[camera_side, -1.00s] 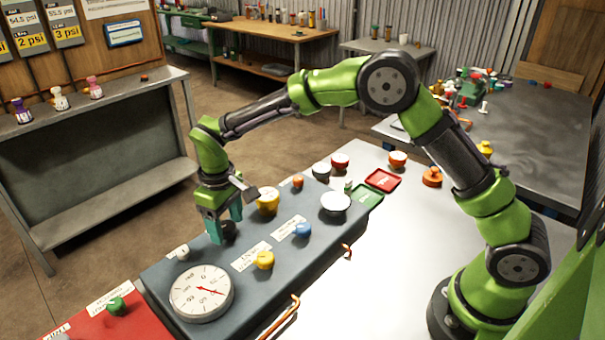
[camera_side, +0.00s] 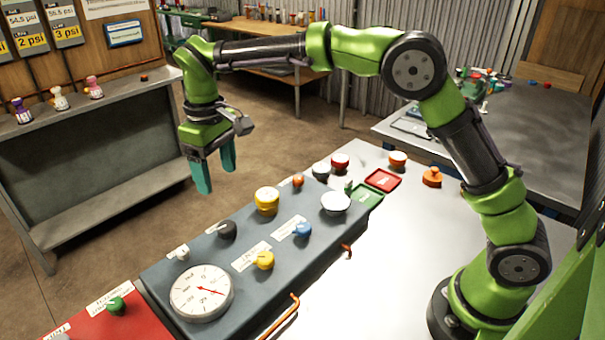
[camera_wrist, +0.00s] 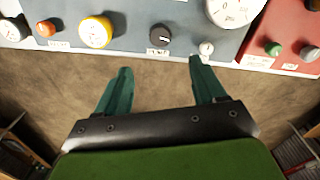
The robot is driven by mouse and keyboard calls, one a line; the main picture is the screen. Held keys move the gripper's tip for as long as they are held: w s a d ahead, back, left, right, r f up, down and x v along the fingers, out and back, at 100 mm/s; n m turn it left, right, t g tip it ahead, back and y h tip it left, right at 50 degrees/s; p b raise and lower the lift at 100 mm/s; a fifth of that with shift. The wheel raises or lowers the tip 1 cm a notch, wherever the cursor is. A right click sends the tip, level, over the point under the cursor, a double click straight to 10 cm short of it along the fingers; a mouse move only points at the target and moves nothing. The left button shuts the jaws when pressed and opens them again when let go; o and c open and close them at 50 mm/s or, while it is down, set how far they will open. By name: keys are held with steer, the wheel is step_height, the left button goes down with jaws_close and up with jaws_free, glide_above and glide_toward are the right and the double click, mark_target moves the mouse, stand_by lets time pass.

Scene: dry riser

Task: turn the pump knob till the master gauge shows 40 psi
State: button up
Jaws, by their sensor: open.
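A black knob (camera_side: 227,229) sits on the grey-blue panel; it also shows in the wrist view (camera_wrist: 159,35), with a small label beside it too blurred to read surely. I take it for the pump knob. My gripper (camera_side: 216,177) is open and empty, above and apart from the black knob. In the wrist view its two teal fingers (camera_wrist: 158,66) are spread, with bare floor between them. The large white round gauge (camera_side: 201,292) is at the panel's near left end, its red needle pointing to the lower right. Its exact reading is too small to tell.
A red panel with a green knob (camera_side: 116,306) adjoins at left.

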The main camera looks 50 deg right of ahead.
step_height(320, 180, up, 4)
steer(key=shift+f, duration=0.2)
steer(key=s+d+m+t, duration=0.2)
steer(key=s+d, duration=0.3)
steer(key=s, duration=0.3)
steer(key=s+d+m+t+y, duration=0.1)
steer(key=s+d+m+t, duration=0.1)
steer(key=s, duration=0.6)
steer(key=s+d+m+t+y, duration=0.1)
steer(key=s+d+m+t, duration=0.2)
steer(key=s+d, duration=0.4)
steer(key=shift+s+d+r, duration=0.35)
steer(key=shift+s+r, duration=0.05)
steer(key=shift+s, duration=0.2)
